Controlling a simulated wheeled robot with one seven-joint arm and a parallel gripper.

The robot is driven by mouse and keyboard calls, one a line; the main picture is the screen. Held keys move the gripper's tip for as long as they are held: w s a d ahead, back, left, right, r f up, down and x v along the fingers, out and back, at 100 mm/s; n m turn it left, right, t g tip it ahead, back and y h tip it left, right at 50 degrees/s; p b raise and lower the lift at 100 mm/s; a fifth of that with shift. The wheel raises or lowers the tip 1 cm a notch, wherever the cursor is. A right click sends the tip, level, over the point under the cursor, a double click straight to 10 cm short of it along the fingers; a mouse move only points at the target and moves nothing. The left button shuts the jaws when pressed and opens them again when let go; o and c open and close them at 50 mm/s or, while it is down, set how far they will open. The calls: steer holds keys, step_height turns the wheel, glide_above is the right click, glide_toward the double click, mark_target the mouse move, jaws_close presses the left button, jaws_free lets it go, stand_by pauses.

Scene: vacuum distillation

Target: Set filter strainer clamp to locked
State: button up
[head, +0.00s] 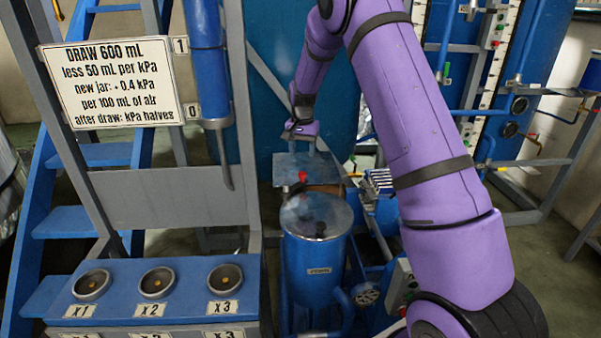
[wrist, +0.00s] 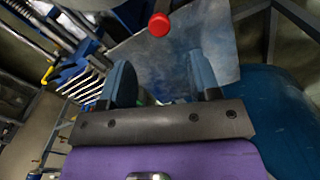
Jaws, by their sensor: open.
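A blue cylindrical vessel (head: 312,265) with a round metal lid (head: 316,214) stands in the middle of the head view and looks like the filter strainer. Its small label is too small to read. A red knob (head: 302,176) stands up at the lid's far edge and may be the clamp's handle; the rest of the clamp cannot be made out. The red knob also shows at the top of the wrist view (wrist: 159,24). My gripper (head: 302,148) is open and empty, pointing down behind the knob. Its two fingers show apart in the wrist view (wrist: 162,78), clear of the knob.
A flat grey plate (head: 290,166) lies behind the vessel, below my gripper. A blue panel with three round dials (head: 156,282) is at the lower left, under a white sign (head: 118,85). Blue stairs (head: 65,220) stand at the left. Pipes and a handwheel (head: 367,295) flank the vessel.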

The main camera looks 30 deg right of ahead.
mark_target(303, 173)
step_height(303, 173, down, 8)
steer(key=shift+f, duration=0.25)
jaws_close()
stand_by(0.3)
